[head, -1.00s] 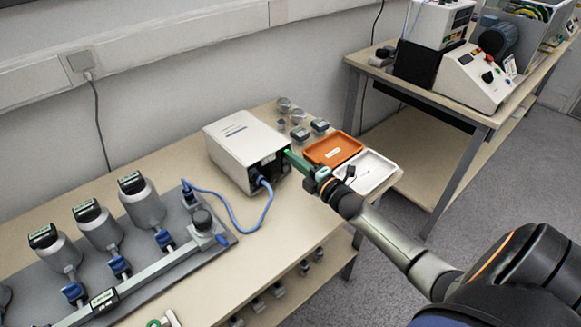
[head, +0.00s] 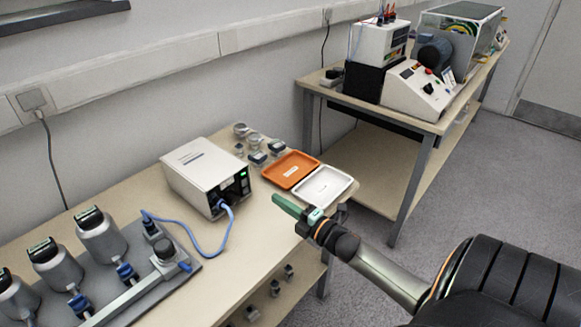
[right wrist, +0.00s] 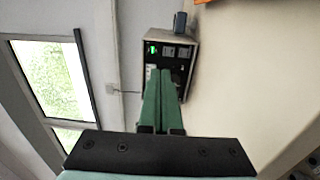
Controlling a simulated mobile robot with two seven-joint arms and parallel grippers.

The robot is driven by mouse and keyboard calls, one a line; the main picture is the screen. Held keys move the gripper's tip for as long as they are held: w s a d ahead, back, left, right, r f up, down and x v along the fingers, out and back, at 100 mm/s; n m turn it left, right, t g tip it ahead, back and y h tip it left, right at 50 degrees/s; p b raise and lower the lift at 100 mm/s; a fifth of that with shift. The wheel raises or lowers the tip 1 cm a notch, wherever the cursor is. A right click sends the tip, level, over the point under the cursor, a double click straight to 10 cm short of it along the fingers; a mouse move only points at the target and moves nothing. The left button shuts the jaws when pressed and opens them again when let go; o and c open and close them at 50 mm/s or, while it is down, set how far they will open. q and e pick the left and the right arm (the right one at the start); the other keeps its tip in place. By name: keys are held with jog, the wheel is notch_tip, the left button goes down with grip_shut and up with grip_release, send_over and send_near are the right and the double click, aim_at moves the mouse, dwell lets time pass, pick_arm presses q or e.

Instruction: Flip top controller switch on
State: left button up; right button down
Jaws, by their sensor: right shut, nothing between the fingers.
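The white controller box (head: 200,172) stands on the near bench. Its dark front panel (head: 236,191) faces right, with a small green light lit on it. A blue cable plugs into the panel's lower part. In the right wrist view the panel (right wrist: 170,65) shows a green light at its upper left and several dark sockets or switches. The exact position of the top switch is too small to tell. My right gripper (head: 276,198) has green fingers, is shut and empty, and points at the panel with a gap between. My left gripper is not in view.
An orange tray (head: 291,169) and a white tray (head: 323,185) lie right of the box, with small metal parts behind. At left, a grey plate (head: 185,279) carries several cylindrical devices. A second bench (head: 368,185) with instruments stands at the back right.

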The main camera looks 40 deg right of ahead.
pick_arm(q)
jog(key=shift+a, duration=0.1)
pick_arm(e)
jog(key=shift+s+d+f, duration=0.15)
jog(key=shift+s, duration=1.3)
